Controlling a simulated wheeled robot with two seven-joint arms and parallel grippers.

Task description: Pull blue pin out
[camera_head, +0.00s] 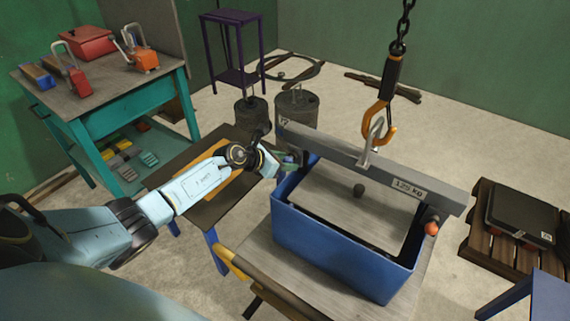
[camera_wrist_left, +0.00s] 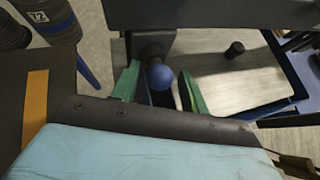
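The blue pin's round knob (camera_wrist_left: 160,77) shows in the left wrist view, at the end of a dark shaft on the grey beam. My left gripper (camera_wrist_left: 160,90) has its green fingers apart on either side of the knob, with a gap visible at each side. The grey beam (camera_head: 350,162), marked 125 kg, hangs from a hook and spans a blue crate (camera_head: 335,248). My right gripper is not in view.
A red-orange knob (camera_head: 431,228) is at the beam's right end. A chain with an orange hook (camera_head: 380,122) hangs above the beam. A low dark table (camera_head: 165,180) lies under my left arm. Grey weights (camera_head: 297,105) stand behind. A wooden pallet (camera_head: 505,245) is at right.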

